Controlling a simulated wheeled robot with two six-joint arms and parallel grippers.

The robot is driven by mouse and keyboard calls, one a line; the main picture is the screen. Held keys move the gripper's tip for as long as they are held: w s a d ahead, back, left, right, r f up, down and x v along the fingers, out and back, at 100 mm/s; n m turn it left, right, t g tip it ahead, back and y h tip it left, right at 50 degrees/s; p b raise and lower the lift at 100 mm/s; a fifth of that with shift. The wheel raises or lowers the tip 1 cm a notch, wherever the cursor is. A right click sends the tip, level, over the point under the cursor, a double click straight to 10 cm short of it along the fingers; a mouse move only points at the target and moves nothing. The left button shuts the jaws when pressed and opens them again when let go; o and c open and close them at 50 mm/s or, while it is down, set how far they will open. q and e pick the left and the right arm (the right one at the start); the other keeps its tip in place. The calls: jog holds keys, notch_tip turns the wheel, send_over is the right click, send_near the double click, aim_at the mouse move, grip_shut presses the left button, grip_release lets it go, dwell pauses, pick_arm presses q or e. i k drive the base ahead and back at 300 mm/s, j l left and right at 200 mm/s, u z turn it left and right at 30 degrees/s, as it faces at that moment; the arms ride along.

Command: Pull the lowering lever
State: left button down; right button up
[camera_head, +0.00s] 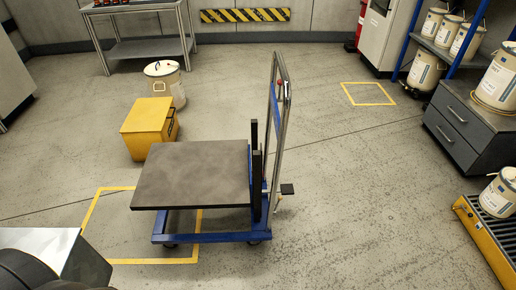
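A blue lift cart (218,237) with a dark flat platform (193,172) stands in the middle of the floor. Its tall metal push handle (284,125) rises on the right side. A small lever with a red knob (280,84) sits near the top of the handle; its exact shape is too small to tell. A dark foot pedal (287,189) sticks out low on the handle side. The platform is empty and raised above the base. Neither of my grippers shows, and nothing touches the lever.
A yellow box (147,128) and a white drum (166,84) stand behind the cart. Yellow floor markings (126,261) run under it. A grey cabinet (462,124) and a yellow roller conveyor (487,240) are on the right. The floor right of the handle is clear.

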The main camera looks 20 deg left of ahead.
aim_at(279, 82)
jog(key=i+z, duration=0.3)
jog(key=i, duration=0.15)
jog(key=i+j+z, duration=0.1)
jog(key=j, duration=0.25)
jog(key=i+j+z, duration=0.1)
jog(key=i+j, duration=0.15)
jog(key=j+u, duration=0.2)
jog(key=j, duration=0.2)
jog(key=k, duration=0.05)
